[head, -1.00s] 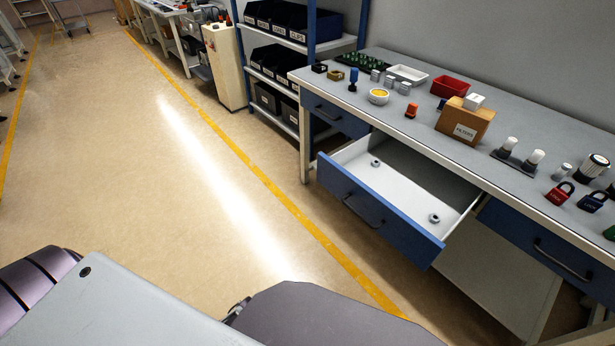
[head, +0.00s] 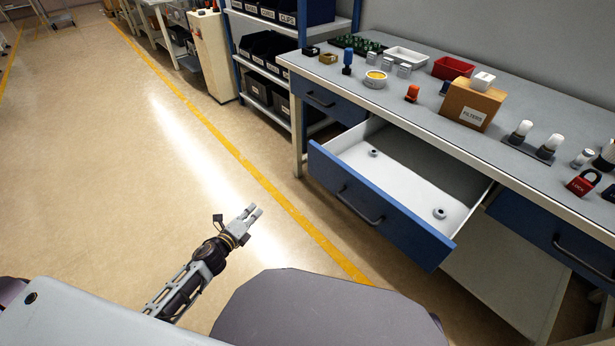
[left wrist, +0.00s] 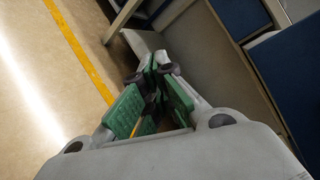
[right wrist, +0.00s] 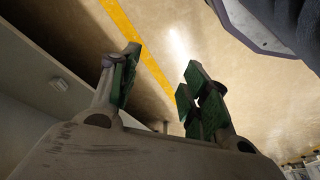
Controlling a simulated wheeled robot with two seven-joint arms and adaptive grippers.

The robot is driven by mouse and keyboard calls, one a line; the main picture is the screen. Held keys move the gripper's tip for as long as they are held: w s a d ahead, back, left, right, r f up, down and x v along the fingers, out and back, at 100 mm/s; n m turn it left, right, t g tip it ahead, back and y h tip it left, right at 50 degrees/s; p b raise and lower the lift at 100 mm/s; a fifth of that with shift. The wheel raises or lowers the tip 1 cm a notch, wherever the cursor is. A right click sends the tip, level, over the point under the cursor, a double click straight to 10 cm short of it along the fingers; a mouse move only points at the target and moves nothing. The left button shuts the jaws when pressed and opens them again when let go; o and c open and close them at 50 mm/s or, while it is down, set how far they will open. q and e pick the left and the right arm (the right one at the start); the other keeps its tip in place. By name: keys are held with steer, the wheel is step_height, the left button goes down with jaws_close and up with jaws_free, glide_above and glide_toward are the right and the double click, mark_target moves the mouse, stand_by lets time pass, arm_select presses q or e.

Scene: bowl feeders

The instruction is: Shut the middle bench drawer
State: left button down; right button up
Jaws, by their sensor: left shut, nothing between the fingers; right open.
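The middle bench drawer (head: 385,208) is pulled well out from the bench. Its blue front has a dark bar handle (head: 360,207), and its white inside holds two small grey ring-shaped parts. My left gripper (head: 252,212) is shut and empty, over the floor to the left of the drawer front and apart from it. Its closed green-padded fingers show in the left wrist view (left wrist: 155,75). My right gripper (right wrist: 160,85) is open and empty in the right wrist view, with floor beyond its fingers. It is not visible in the head view.
The blue drawers to the left (head: 322,100) and right (head: 560,240) look shut. The bench top (head: 430,110) carries a box marked FILTERS (head: 470,103), a red tray (head: 453,67), a red padlock (head: 583,182) and small parts. The floor left of the bench is clear.

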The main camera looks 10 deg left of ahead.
mark_target(317, 169)
arm_select(q)
steer(key=s+d+r+m+h+b, duration=0.1)
steer(key=d+r+m+h+b, duration=0.1)
steer(key=d+r+m+h, duration=0.2)
steer(key=s+d+r+m+h+b, duration=0.1)
steer(key=d+r+m+h, duration=0.3)
steer(key=r+m, duration=0.6)
steer(key=d+m+b, duration=0.1)
steer(key=d+m, duration=0.1)
steer(key=m, duration=0.1)
steer(key=shift+r+m, duration=0.2)
steer(key=shift+m, duration=0.2)
arm_select(e)
step_height(317, 169, up, 11)
steer(key=s+a, duration=0.1)
steer(key=shift+a+y, duration=0.4)
arm_select(q)
steer(key=shift+w, duration=0.1)
